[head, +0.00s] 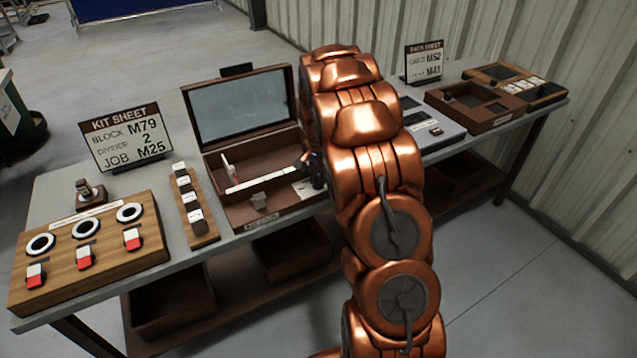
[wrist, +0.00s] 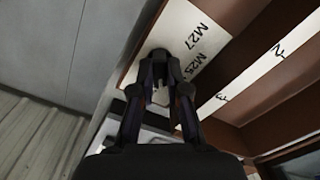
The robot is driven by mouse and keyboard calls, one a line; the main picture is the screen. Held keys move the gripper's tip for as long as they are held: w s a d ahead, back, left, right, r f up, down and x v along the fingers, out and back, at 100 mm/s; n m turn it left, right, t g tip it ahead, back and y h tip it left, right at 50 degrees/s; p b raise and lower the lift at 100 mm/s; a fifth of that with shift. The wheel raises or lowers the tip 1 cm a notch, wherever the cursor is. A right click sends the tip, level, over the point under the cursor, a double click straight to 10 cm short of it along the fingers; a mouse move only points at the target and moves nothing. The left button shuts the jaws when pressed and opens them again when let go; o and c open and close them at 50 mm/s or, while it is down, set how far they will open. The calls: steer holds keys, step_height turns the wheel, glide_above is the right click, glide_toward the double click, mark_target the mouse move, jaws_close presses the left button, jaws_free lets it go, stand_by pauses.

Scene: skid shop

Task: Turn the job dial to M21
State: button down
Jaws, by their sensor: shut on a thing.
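The job dial shows in the wrist view as a white plate (wrist: 205,30) labelled M27 and M25, with a dark round knob (wrist: 160,54) at its left part. My gripper (wrist: 162,90) is shut on the knob, its two fingers at either side of it. Which label the knob points to cannot be told, and any further labels are hidden by the fingers. In the head view my gripper (head: 314,170) is at the right end of the open brown box (head: 245,210), mostly hidden behind my copper arm. A bit of the dial plate (head: 304,189) shows there.
A kit sheet (head: 125,137) reads block M79, divider 2, job M25. A numbered white strip (head: 262,181) lies across the box. A wooden switch panel (head: 90,255) and a block rack (head: 190,205) stand left. A brown tray (head: 478,105) and data sheet (head: 424,62) stand right.

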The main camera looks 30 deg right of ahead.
steer(key=shift+m+b, duration=0.6)
steer(key=shift+m, duration=0.5)
steer(key=c, duration=1.2)
jaws_free()
steer(key=shift+o, duration=0.2)
step_height(320, 180, up, 12)
